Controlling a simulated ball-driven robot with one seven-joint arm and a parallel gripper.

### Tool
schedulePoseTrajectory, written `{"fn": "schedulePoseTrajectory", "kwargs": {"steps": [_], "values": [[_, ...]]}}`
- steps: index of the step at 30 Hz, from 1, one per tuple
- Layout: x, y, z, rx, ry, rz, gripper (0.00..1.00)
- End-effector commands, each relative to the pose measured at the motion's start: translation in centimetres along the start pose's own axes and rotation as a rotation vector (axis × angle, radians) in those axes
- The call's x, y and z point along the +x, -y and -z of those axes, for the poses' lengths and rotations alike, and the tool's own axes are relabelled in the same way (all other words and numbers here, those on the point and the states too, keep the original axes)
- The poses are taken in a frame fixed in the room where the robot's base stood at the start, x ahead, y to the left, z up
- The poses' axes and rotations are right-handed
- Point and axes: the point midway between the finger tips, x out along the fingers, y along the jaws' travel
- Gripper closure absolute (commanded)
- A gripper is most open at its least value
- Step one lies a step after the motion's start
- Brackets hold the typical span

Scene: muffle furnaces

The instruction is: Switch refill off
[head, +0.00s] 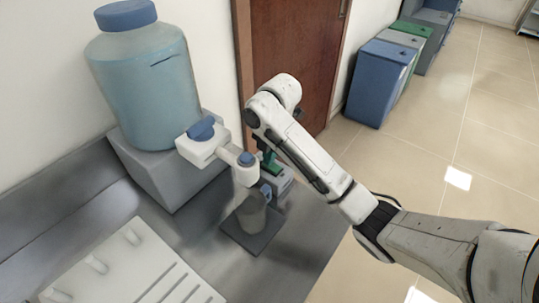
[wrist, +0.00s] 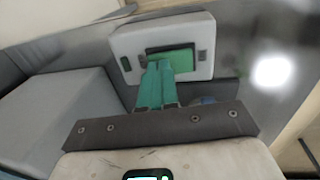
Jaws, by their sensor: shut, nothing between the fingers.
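A small pale control box (head: 281,181) stands on the grey bench behind a beaker, partly hidden by my arm. In the wrist view the pale panel (wrist: 185,36) fills the upper middle, with a green rectangle (wrist: 178,60) in its centre and a small dark part on each side of it. My gripper (wrist: 159,66) has green fingers that are shut and empty. Their tips overlap the lower left of the green rectangle; I cannot tell whether they touch it. In the head view the gripper (head: 268,160) is at the box, partly hidden by my arm. No refill label is readable.
A large blue bottle (head: 150,85) stands on a grey block at the left, with a white, blue-capped tap piece (head: 205,145) reaching toward my gripper. A beaker (head: 252,213) stands on a dark plate (head: 250,243). A white rack (head: 130,270) lies front left. Bins line the wall.

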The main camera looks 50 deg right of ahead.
Motion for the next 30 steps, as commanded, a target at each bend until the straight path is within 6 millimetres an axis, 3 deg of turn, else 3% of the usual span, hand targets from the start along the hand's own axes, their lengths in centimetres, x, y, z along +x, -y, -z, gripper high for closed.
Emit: {"fn": "schedulePoseTrajectory", "kwargs": {"steps": [4, 11, 30], "values": [[0.4, -0.9, -0.1, -0.001, 0.001, 0.002, 1.00], [0.3, -0.8, -0.1, 0.000, 0.000, 0.001, 1.00], [-0.2, 0.7, -0.1, 0.000, 0.000, 0.001, 1.00]]}}
